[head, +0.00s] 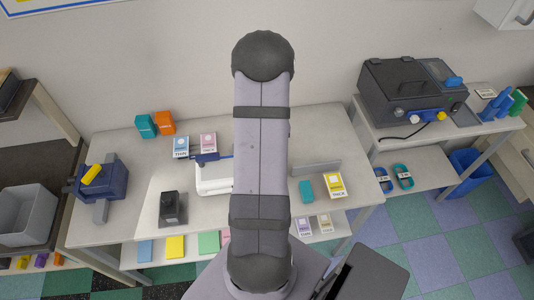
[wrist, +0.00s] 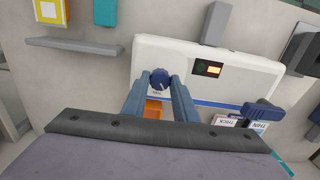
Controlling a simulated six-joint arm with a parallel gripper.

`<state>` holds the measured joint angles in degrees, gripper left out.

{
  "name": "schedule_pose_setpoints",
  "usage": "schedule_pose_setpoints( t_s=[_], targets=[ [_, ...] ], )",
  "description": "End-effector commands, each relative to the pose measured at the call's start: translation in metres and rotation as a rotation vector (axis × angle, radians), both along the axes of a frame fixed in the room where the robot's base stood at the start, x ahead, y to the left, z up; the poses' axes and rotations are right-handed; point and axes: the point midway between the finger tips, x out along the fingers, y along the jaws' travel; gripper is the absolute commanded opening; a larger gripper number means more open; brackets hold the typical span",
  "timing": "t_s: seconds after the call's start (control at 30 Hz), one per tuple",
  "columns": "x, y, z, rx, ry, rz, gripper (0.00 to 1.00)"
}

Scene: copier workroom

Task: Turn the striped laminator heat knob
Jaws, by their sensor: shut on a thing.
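The laminator is a white box with a blue stripe along its front; in the wrist view (wrist: 190,60) it fills the upper middle. Its dark blue round knob (wrist: 160,77) has a pale mark and sits between the fingertips of my gripper (wrist: 159,82), which is shut on it. A small dark display (wrist: 209,68) with a lit orange part is right of the knob. In the head view, the laminator (head: 213,180) stands on the middle table, partly hidden by my arm; the knob and my gripper are hidden there.
Cards marked thin (head: 181,147) and thick (head: 208,142) lie behind the laminator. A black device (head: 172,208) and a blue device with a yellow handle (head: 98,184) stand to the left. A teal block (head: 306,190) and a yellow pack (head: 335,185) are to the right.

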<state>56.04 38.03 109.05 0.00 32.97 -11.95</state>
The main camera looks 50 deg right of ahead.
Motion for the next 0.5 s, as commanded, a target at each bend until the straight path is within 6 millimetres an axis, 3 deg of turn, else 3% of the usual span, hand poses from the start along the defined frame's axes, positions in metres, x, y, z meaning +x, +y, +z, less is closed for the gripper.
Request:
schedule_pose_setpoints(
  t_s=[0.5],
  targets=[
    [0.0006, -0.0008, 0.0010, -0.003, -0.002, 0.378, 0.04]
  ],
)
